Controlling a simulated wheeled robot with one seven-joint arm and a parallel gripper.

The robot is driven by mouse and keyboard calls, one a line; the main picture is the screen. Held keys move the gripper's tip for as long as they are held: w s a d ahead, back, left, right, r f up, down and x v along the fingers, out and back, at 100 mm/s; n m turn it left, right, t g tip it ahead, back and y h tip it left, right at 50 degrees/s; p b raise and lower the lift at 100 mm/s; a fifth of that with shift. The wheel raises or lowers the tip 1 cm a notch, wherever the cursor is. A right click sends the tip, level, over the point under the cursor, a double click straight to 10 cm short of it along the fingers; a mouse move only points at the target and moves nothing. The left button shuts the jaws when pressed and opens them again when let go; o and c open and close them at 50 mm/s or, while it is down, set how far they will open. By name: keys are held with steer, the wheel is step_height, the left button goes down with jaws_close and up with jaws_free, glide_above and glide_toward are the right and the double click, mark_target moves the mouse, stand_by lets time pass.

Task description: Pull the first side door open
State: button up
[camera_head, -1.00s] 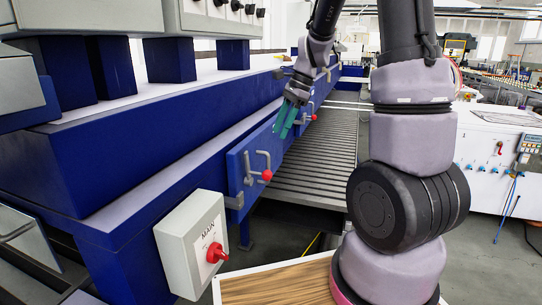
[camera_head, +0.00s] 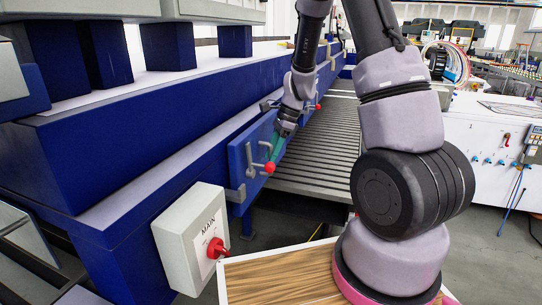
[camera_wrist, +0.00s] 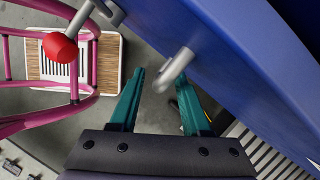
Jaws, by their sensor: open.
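The first side door (camera_head: 258,150) is a blue panel on the side of the blue gantry, behind the MAIN switch box. It looks shut. It carries grey handles and a latch lever with a red ball knob (camera_head: 270,167). My gripper (camera_head: 276,146) is just in front of the door, near the handle and above the red knob. In the wrist view my gripper (camera_wrist: 169,95) has its two teal fingers spread. The red knob (camera_wrist: 60,46) shows at upper left.
The grey MAIN box (camera_head: 190,240) with a red rotary switch juts out nearer to me. A second red-knobbed lever (camera_head: 318,107) is farther along the gantry. The slatted bed (camera_head: 318,150) lies right of the door. A white cabinet (camera_head: 490,150) stands at right.

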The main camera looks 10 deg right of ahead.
steer(key=shift+a+f, duration=0.1)
steer(key=shift+f, duration=0.15)
jaws_close()
stand_by(1.4)
